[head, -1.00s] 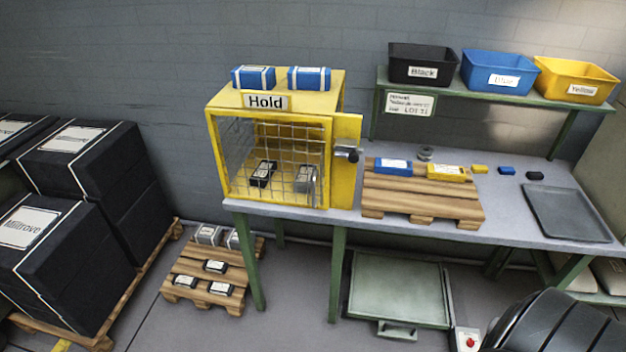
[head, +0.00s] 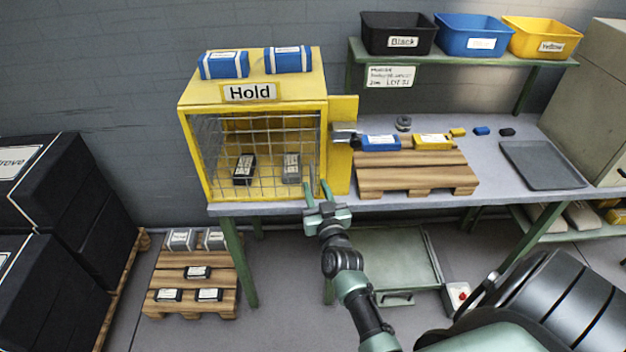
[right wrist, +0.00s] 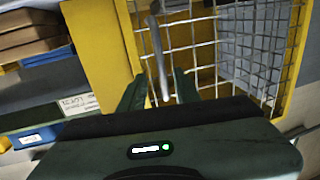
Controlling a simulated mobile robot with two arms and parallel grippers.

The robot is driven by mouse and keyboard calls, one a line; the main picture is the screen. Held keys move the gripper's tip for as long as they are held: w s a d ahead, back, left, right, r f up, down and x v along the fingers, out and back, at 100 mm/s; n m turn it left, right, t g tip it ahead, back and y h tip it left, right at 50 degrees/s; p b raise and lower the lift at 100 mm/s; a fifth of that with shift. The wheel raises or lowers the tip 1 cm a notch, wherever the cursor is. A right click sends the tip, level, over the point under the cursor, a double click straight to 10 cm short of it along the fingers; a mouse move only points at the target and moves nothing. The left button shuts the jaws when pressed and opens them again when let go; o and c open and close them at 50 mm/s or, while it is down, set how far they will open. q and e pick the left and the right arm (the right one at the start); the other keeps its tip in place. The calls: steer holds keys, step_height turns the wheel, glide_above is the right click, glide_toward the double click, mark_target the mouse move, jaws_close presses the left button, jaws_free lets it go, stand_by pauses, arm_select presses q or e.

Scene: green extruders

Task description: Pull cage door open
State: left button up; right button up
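The yellow cage (head: 252,95) labelled "Hold" stands on the left end of the bench. Its wire mesh door (head: 222,150) covers the front and looks closed. A grey upright bar (head: 312,176), seemingly the door's handle, stands near the mesh's right edge; it also shows in the right wrist view (right wrist: 158,62). My right gripper (head: 318,187) is open just in front of the door's lower right, its fingers (right wrist: 158,90) on either side of the bar's lower part. I cannot tell whether they touch it. A grey latch (head: 343,131) sits on the yellow right post. My left gripper is out of view.
A black box (head: 244,169) and a grey box (head: 291,168) are inside the cage; two blue boxes lie on top. A wooden pallet (head: 415,180) with a blue and a yellow box stands close right of the cage.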

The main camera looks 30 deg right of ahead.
mark_target(313, 183)
steer(key=x, duration=0.3)
steer(key=shift+w+a, duration=0.1)
steer(key=shift+a, duration=0.05)
jaws_close()
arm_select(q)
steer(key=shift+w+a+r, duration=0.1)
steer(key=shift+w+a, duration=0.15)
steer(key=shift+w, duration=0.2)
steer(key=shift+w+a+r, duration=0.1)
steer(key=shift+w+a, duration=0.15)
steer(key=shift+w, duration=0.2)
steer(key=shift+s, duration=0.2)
